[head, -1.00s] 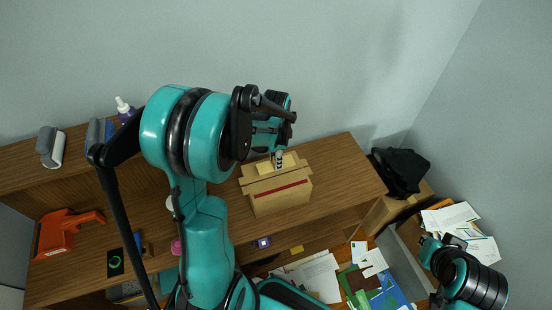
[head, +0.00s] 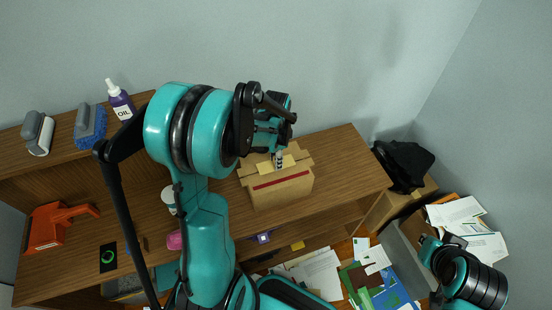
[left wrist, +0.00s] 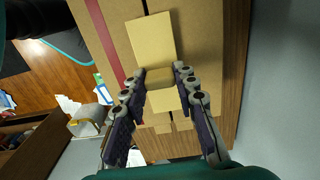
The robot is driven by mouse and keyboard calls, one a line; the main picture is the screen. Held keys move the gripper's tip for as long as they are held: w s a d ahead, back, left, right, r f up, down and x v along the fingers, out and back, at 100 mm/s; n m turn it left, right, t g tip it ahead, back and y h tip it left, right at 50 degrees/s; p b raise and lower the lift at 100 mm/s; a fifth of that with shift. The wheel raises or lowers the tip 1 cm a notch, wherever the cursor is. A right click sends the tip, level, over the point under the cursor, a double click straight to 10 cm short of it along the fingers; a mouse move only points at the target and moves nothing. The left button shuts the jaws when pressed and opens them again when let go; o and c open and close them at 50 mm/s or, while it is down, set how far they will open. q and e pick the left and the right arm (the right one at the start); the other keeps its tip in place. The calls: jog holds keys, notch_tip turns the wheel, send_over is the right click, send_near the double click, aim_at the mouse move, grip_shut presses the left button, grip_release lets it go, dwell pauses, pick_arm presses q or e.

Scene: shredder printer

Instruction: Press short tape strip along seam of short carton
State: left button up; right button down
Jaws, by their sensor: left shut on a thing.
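The short carton (head: 278,194), brown with a red stripe, stands on the wooden desk near its right end. In the left wrist view the carton (left wrist: 205,35) has a dark seam running under a pale yellow tape strip (left wrist: 150,40). The strip lies over the seam and looks nearly flat; I cannot tell whether all of it touches. My left gripper (left wrist: 160,73) is over the strip, shut on a small tan block (left wrist: 156,78) between its fingertips. In the head view the left gripper (head: 279,161) points down at the carton top. My right gripper (head: 440,243) is at lower right, its jaws unclear.
The wooden desk (head: 345,165) is clear right of the carton. An oil bottle (head: 120,102) and two grey-handled brushes stand on the upper shelf at left. An orange tape dispenser (head: 52,228) is at far left. Papers and a black bag (head: 404,165) lie at right.

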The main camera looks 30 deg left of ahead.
pick_arm(q)
jog(key=shift+f+b, duration=0.65)
dwell(0.6)
dwell(0.6)
jog(key=o, duration=1.1)
jog(key=shift+o, duration=0.2)
notch_tip(320, 180, up, 12)
